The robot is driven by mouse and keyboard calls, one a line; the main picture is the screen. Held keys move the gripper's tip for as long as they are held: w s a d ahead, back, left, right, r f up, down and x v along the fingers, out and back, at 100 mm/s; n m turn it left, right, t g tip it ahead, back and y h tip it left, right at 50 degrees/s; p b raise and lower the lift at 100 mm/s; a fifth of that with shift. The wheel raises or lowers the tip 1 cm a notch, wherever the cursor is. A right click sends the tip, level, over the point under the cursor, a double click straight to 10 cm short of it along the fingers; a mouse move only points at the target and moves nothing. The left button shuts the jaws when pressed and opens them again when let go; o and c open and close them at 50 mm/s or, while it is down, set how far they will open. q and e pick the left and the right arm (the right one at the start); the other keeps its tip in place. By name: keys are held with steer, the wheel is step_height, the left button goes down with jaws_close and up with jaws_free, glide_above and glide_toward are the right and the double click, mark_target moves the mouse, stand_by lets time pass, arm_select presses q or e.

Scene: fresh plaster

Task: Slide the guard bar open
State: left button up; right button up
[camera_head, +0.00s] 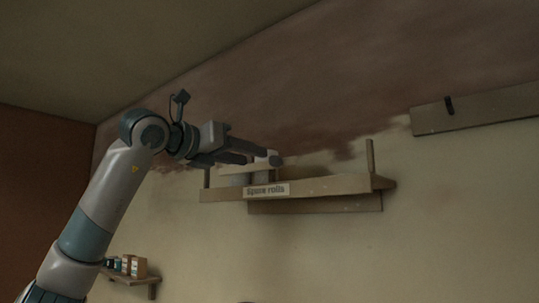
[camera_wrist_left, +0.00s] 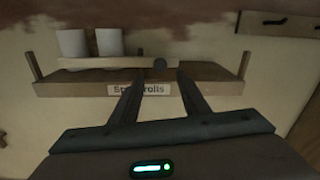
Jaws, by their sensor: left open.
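The guard bar (camera_wrist_left: 100,63) is a pale wooden bar across the front of a shelf marked "Spare rolls", with a dark round knob (camera_wrist_left: 159,64) near its right end. Two white rolls (camera_wrist_left: 73,43) stand behind the bar's left part. In the head view my left gripper (camera_head: 262,158) reaches to the shelf and hides most of the bar. My left gripper is open and empty. In the left wrist view its fingertips (camera_wrist_left: 159,76) lie on either side of the knob; I cannot tell whether they touch it. My right gripper is not in view.
The shelf (camera_head: 335,185) has an upright post at each end and a label (camera_head: 267,190) on its front edge. A wall board with a dark hook (camera_head: 449,105) is at the upper right. A small shelf (camera_head: 135,278) with boxes is at the lower left.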

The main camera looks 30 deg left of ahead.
mark_target(272, 161)
arm_select(q)
steer(key=w+p, duration=0.1)
steer(key=w, duration=0.3)
steer(key=w+p, duration=0.1)
steer(key=w, duration=0.2)
steer(key=shift+d+r+p, duration=0.1)
steer(key=shift+d+p, duration=0.25)
steer(key=shift+d, duration=0.05)
steer(key=shift+w, duration=0.6)
steer(key=shift+d, duration=0.1)
jaws_close()
steer(key=a, duration=0.3)
steer(key=a+p, duration=0.1)
steer(key=a, duration=0.5)
steer(key=shift+w+a+p, duration=0.15)
steer(key=shift+w+p, duration=0.2)
steer(key=shift+p, duration=0.05)
